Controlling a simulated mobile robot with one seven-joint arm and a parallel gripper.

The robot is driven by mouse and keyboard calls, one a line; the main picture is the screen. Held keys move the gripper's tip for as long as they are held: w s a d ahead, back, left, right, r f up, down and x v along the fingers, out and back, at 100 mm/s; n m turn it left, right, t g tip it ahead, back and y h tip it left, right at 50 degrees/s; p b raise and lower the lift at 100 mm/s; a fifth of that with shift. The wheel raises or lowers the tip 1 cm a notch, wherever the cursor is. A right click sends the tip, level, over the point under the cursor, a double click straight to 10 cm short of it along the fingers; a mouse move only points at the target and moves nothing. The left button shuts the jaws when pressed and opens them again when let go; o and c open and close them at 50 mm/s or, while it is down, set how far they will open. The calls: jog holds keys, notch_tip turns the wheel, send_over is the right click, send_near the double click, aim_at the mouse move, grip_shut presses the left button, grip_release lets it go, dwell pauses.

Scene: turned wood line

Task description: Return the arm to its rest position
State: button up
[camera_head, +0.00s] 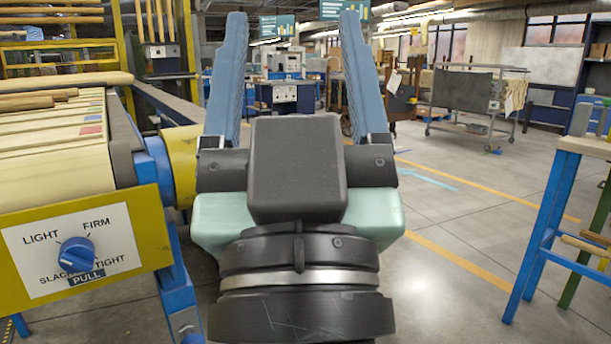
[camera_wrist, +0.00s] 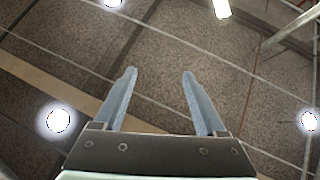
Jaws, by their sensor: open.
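My gripper (camera_head: 297,75) stands upright in the middle of the head view, close to the camera. Its two blue fingers are spread wide apart with nothing between them. In the wrist view my gripper (camera_wrist: 158,78) also shows open and empty. Behind its fingers there is only the ceiling with bright round lamps. The arm links below the wrist are mostly out of view.
A yellow and blue machine (camera_head: 88,240) with a blue knob (camera_head: 76,254) stands close on the left. A blue-legged bench (camera_head: 545,225) stands at the right. A wheeled rack (camera_head: 470,105) is farther back. The floor between is open.

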notch_tip(320, 180, up, 40)
jog(key=s+h+p, duration=0.1)
jog(key=p, duration=3.7)
jog(key=shift+s+d+r+m+t, duration=0.2)
jog(key=shift+s+d+m+t, duration=0.1)
jog(key=shift+m+t, duration=0.1)
